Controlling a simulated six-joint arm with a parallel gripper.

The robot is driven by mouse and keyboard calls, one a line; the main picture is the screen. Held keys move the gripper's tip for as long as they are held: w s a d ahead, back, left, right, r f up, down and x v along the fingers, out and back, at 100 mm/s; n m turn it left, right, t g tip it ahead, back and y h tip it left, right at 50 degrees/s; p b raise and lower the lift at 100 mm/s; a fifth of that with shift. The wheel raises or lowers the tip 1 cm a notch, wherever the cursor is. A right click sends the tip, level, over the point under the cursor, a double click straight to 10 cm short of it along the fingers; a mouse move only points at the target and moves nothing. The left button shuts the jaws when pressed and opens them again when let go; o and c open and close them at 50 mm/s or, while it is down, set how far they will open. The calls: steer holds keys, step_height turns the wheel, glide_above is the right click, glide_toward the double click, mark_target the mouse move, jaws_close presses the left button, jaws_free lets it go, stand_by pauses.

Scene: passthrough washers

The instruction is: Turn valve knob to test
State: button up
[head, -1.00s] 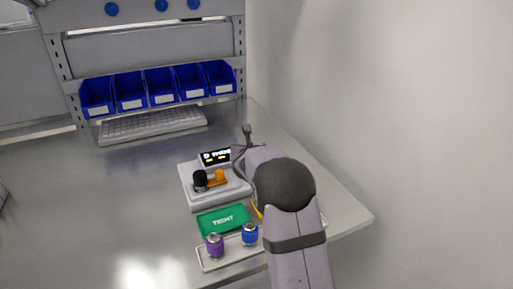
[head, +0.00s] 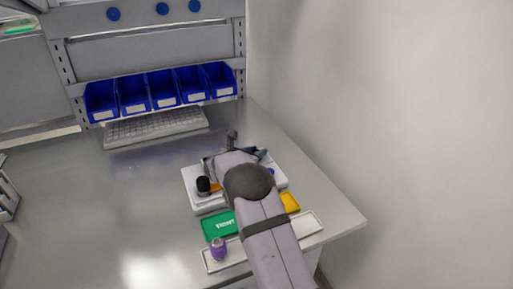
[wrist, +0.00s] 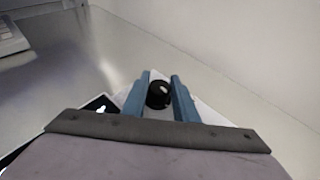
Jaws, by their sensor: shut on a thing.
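In the wrist view my gripper (wrist: 160,82) has its two teal fingers on either side of a round black knob (wrist: 158,96) with a small white mark on top. It is shut on this knob. In the head view my arm covers the knob and much of the pale device (head: 208,205). A teal finger (head: 262,154) shows past the arm at the device's far side. A separate black upright part (head: 203,185) and an orange piece (head: 214,188) stand at the device's left. The device's display is hidden in the head view.
A green box (head: 217,226) lies in front of the device, with a yellow piece (head: 290,202) right of my arm. A white tray (head: 307,229) holds a purple vial (head: 218,249). A keyboard (head: 157,127) and blue bins (head: 163,88) are behind.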

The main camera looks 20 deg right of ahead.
steer(key=shift+r, duration=0.2)
steer(key=o, duration=0.9)
steer(key=shift+o, duration=0.8)
steer(key=shift+f, duration=0.1)
steer(key=shift+a, duration=0.1)
steer(key=shift+b+v, duration=1.2)
steer(key=shift+v, duration=2.4)
